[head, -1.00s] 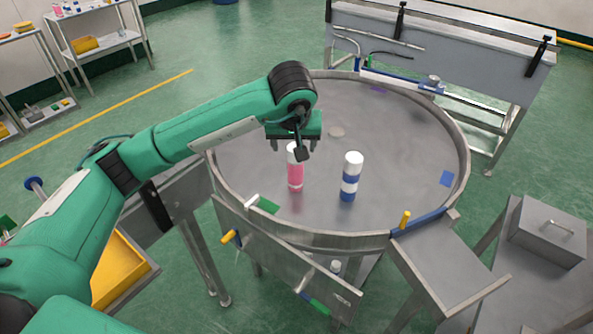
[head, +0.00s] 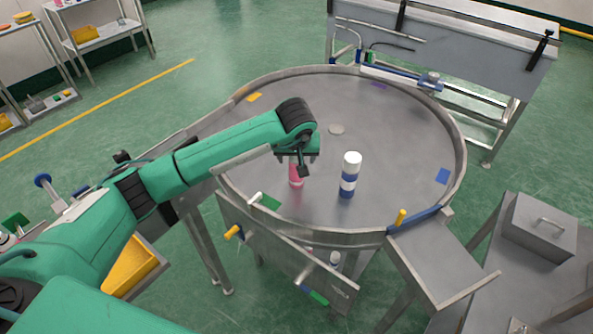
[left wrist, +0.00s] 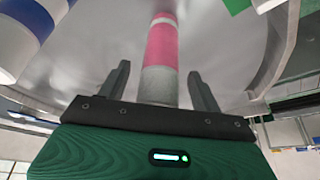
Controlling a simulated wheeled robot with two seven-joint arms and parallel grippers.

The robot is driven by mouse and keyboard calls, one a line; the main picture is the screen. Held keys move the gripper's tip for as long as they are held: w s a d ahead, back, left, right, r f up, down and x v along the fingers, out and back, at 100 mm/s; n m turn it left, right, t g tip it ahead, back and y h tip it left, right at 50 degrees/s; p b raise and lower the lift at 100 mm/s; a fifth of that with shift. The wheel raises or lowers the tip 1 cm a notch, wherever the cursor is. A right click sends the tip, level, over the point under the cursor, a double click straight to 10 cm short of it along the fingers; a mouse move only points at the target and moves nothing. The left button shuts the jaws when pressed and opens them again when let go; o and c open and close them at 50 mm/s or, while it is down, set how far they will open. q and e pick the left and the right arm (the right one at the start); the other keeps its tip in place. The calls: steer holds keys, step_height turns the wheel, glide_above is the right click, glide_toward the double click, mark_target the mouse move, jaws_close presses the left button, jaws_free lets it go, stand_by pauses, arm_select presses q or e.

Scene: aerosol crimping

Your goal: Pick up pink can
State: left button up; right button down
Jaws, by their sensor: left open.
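The pink can (head: 296,181) stands upright on the round steel table (head: 400,150), with its upper part hidden behind my left gripper (head: 297,166) in the head view. In the left wrist view the pink can (left wrist: 162,48) shows between the two dark fingers of my left gripper (left wrist: 160,85), which stand apart with gaps on both sides of it. My left gripper is open and around or just over the can's upper part; I cannot tell if it touches. My right gripper is not in view.
A blue and white can (head: 349,176) stands upright just right of the pink can. The table's raised steel rim (head: 335,238) surrounds both. A grey box (head: 540,228) sits on a bench at the right. The table's back half is mostly clear.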

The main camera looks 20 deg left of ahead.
arm_select(q)
jaws_close()
steer(key=shift+r, duration=0.1)
